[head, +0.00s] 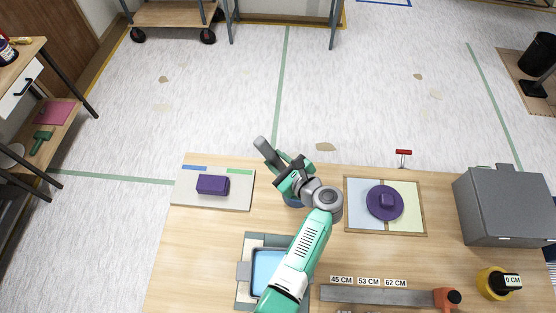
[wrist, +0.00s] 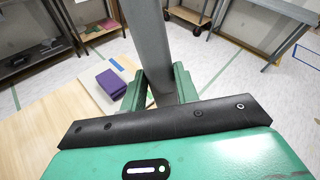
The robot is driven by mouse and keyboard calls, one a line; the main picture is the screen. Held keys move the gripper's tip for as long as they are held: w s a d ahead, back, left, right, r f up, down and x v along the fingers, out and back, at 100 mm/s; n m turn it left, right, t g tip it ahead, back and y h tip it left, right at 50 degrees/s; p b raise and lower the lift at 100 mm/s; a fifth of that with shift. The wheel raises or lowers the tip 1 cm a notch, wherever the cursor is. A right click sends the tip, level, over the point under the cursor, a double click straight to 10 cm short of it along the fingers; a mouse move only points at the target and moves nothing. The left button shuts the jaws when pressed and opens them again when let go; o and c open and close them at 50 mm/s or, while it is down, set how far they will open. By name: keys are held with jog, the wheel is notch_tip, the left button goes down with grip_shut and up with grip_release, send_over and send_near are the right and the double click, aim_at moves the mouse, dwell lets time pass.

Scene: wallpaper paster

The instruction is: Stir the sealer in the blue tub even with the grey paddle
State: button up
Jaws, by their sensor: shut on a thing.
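My gripper (head: 284,168) is shut on the grey paddle (head: 264,147), above the back edge of the bench. In the wrist view the paddle (wrist: 152,45) runs between the two green fingers (wrist: 160,88) and out past the top edge. In the head view its upper end sticks out to the upper left, tilted. The sealer inside and the paddle's lower end cannot be seen.
A purple block (head: 212,184) sits on a pale board at left. A purple round piece (head: 384,203) lies on a two-coloured panel at right. A light-blue tray (head: 268,270) is partly behind my arm. A grey box (head: 505,210), a ruler (head: 375,296) and a yellow tape (head: 492,283) are at right.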

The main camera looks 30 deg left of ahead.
aim_at(262, 143)
jog(key=shift+r, duration=0.1)
jog(key=a+r+p, duration=0.1)
jog(key=r+p, duration=0.1)
jog(key=p, duration=0.1)
jog(key=s+a+r+p, duration=0.1)
jog(key=r+p, duration=0.2)
jog(key=a+r+p, duration=0.1)
jog(key=r+p, duration=0.2)
jog(key=shift+s+r, duration=0.15)
jog(key=shift+s, duration=0.1)
jog(key=shift+r, duration=2.4)
